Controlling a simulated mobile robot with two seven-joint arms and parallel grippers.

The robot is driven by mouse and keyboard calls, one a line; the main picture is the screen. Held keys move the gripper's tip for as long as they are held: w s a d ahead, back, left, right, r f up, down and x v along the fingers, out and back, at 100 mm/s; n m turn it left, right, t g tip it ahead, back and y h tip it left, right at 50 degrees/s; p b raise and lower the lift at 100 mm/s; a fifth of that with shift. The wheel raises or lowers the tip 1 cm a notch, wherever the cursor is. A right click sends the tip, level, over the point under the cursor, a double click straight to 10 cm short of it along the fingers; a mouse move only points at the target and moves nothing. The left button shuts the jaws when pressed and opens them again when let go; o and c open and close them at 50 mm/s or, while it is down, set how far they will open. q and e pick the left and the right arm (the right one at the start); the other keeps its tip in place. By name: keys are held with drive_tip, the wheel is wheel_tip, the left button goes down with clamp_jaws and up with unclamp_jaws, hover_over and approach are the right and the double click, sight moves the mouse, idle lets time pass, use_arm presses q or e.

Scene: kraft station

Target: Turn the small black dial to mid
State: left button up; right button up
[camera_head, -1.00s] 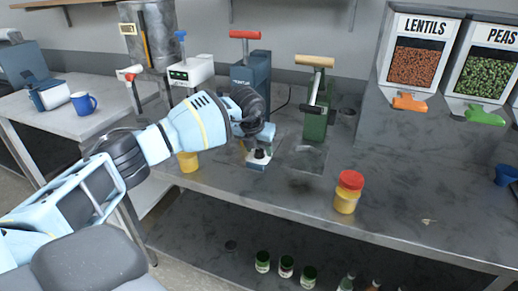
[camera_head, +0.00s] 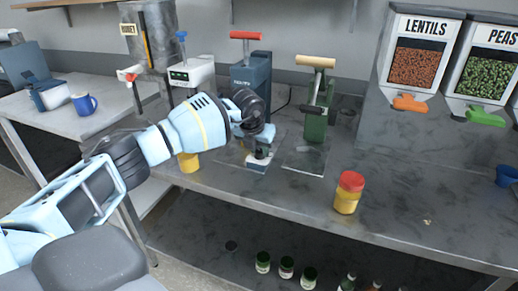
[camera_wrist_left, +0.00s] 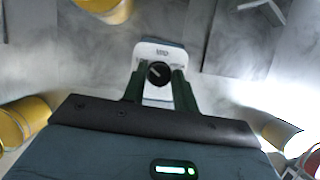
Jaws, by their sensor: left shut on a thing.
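The small black dial (camera_wrist_left: 158,73) sits on a small white box (camera_wrist_left: 158,50) with a dark back edge. In the left wrist view the dial lies between the two dark green fingers of my left gripper (camera_wrist_left: 158,84), which is shut on it. In the head view the gripper (camera_head: 260,150) points down onto the box (camera_head: 257,163), which stands on the counter; the dial itself is hidden there. Small lettering shows on the box above the dial, but the dial's exact setting is hard to read. My right gripper is not in view.
A blue machine with a red handle (camera_head: 250,75) and a green press (camera_head: 315,122) stand behind the box. A yellow jar with a red lid (camera_head: 347,193) stands to the right, and a yellow container (camera_head: 188,162) to the left. The counter's front right (camera_head: 420,215) is mostly clear.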

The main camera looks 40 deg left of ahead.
use_arm(q)
drive_tip(key=m+h, duration=0.1)
drive_tip(key=m, duration=0.2)
drive_tip(key=shift+a+m, duration=0.1)
drive_tip(key=shift+m, duration=0.2)
drive_tip(key=m+h, duration=0.1)
drive_tip(key=m, duration=0.1)
drive_tip(key=shift+a+f+m+b, duration=0.1)
drive_tip(key=shift+f+m+b, duration=0.05)
drive_tip(key=shift+m+b, duration=0.25)
drive_tip(key=m+g+h+b, duration=0.1)
drive_tip(key=m, duration=0.2)
drive_tip(key=shift+h, duration=0.3)
drive_tip(key=shift+w+a+m+g+b, duration=0.1)
drive_tip(key=shift+m+g+b, duration=0.3)
drive_tip(key=shift+m, duration=0.6)
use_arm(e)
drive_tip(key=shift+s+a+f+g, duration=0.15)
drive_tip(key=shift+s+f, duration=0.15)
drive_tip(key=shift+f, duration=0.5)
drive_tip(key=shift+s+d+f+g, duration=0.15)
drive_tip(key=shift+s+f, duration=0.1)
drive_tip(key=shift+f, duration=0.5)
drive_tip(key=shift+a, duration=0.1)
use_arm(q)
drive_tip(key=o, duration=1)
drive_tip(key=shift+c, duration=0.2)
drive_tip(key=shift+r+h, duration=0.25)
drive_tip(key=shift+h, duration=0.05)
